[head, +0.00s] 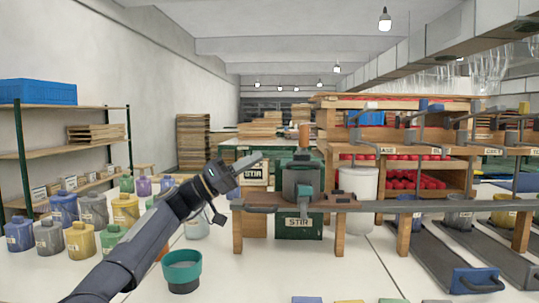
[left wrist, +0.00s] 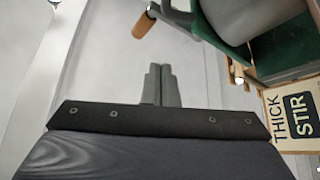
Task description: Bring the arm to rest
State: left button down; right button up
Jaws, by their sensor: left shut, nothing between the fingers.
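My left arm comes in from the lower left in the head view, and its gripper (head: 247,163) is raised at the middle, to the left of the stirring machine. The gripper is shut and empty. In the left wrist view the two grey fingers (left wrist: 160,85) lie side by side with nothing between them. They point over pale, bare surface. My right gripper does not show.
A stirring machine (head: 302,182) stands on a wooden bench right of the gripper. A teal-rimmed pot (head: 182,274) is on the white surface below the arm. Several paint cans (head: 80,243) stand at left. Black lanes with a blue-handled end (head: 477,281) lie at right.

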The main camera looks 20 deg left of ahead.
pick_arm(q)
jog(key=s+d+f+n+g+y, duration=0.2)
jog(key=s+d+f+g+y, duration=0.3)
jog(key=s+d+f+y, duration=0.55)
jog(key=s+a+f+n+g+y, duration=0.25)
jog(key=s+f+n+y, duration=0.2)
jog(key=s+f, duration=2.45)
notch_tip(320, 180, up, 35)
jog(key=y+p, duration=0.1)
jog(key=p, duration=3.5)
jog(key=shift+w+a+f, duration=0.15)
jog(key=shift+w+a, duration=0.05)
jog(key=shift+w, duration=0.2)
